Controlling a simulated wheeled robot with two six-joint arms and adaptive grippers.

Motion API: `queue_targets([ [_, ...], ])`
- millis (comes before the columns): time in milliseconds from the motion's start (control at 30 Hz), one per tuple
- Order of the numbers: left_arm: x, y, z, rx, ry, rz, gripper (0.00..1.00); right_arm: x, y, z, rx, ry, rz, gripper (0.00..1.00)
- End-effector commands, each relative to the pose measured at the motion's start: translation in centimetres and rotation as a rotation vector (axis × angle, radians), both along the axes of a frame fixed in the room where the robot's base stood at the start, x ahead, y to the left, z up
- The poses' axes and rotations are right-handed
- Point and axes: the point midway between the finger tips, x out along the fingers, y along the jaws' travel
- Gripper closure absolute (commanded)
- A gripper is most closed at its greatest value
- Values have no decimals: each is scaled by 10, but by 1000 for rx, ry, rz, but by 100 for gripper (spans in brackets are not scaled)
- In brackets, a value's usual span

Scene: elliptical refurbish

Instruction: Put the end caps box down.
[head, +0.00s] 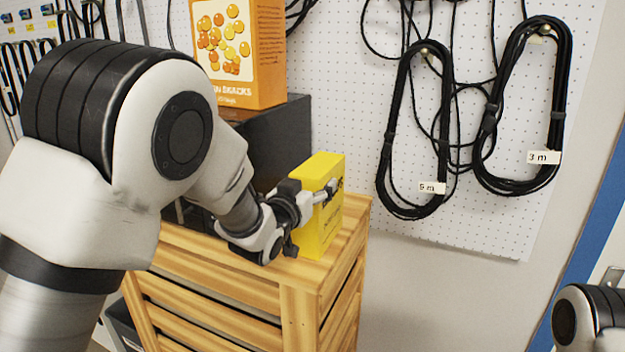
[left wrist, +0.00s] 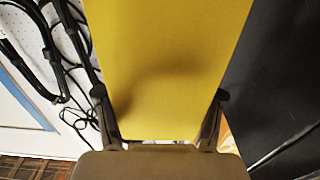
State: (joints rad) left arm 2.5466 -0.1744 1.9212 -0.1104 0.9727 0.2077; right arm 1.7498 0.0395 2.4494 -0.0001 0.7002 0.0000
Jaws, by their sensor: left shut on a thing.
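The end caps box (head: 322,226) is a yellow upright box at the right end of the wooden cabinet top (head: 300,270). My left gripper (head: 318,192) is shut on it. In the left wrist view the yellow box (left wrist: 165,70) fills the middle, with one finger of my left gripper (left wrist: 163,115) at each side. The box's lower edge looks at or just above the wood; I cannot tell whether it touches. At the lower right of the head view a part of my right arm shows; its gripper is out of view.
An orange snacks box (head: 240,50) stands on a dark box (head: 280,140) behind my left arm, left of the yellow box. Coiled black cables (head: 415,130) hang on the white pegboard (head: 340,90) behind. The cabinet top ends just right of the yellow box.

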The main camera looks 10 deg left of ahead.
Motion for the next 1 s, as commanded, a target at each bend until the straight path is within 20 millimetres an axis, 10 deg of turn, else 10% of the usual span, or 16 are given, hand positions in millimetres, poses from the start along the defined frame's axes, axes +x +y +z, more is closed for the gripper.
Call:
queue_targets([
  [900, 0, 0, -11, -1, -3, -1, 100, 0, 0, -10, 0, 1, 0, 60],
  [933, 0, 0, -10, 0, -3, -1, 29, 0, 0, -10, 0, 1, 0, 60],
  [1000, 0, 0, -10, -1, -3, -1, 4, 0, 0, -9, 0, 1, 0, 60],
])
